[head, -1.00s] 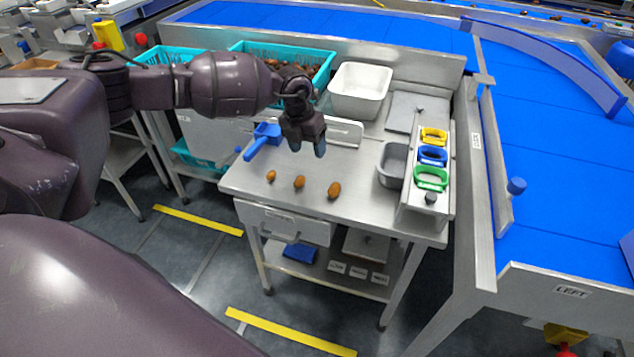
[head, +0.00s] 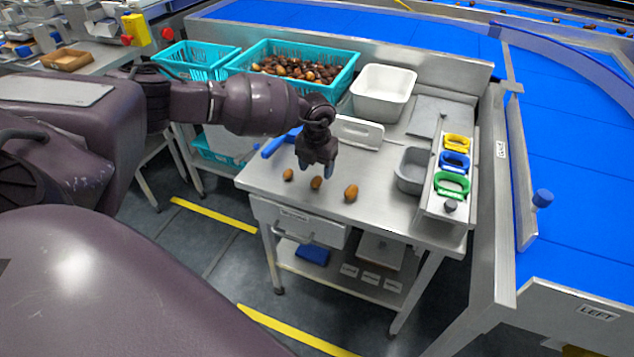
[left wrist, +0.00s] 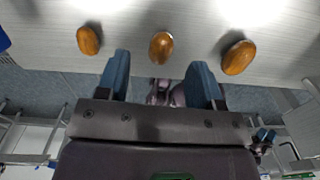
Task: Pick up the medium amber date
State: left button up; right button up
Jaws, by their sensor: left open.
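Three amber-brown dates lie in a row on the steel table (head: 385,215). The medium one is the middle date (head: 317,183), between the smaller date (head: 288,174) on the left and the larger date (head: 351,193) on the right. My left gripper (head: 318,171) is open and empty, just above and behind the middle date. In the left wrist view, the middle date (left wrist: 161,46) shows beyond the gap between the blue fingertips (left wrist: 160,75), in line with it. The other dates lie outside the fingers on either side.
A blue scoop (head: 281,143) lies behind the dates on the left. A white tub (head: 382,93), a grey tray (head: 412,169) and a rack with yellow, blue and green rings (head: 453,184) stand to the right. A teal crate (head: 345,82) of dates is behind. The table's front is clear.

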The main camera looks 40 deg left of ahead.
aim_at(317, 177)
pick_arm(q)
notch_tip(317, 177, down, 4)
jog(key=shift+w+f+b, duration=0.15)
jog(key=shift+b, duration=0.25)
jog(key=c, duration=0.7)
jog(key=shift+c, duration=0.2)
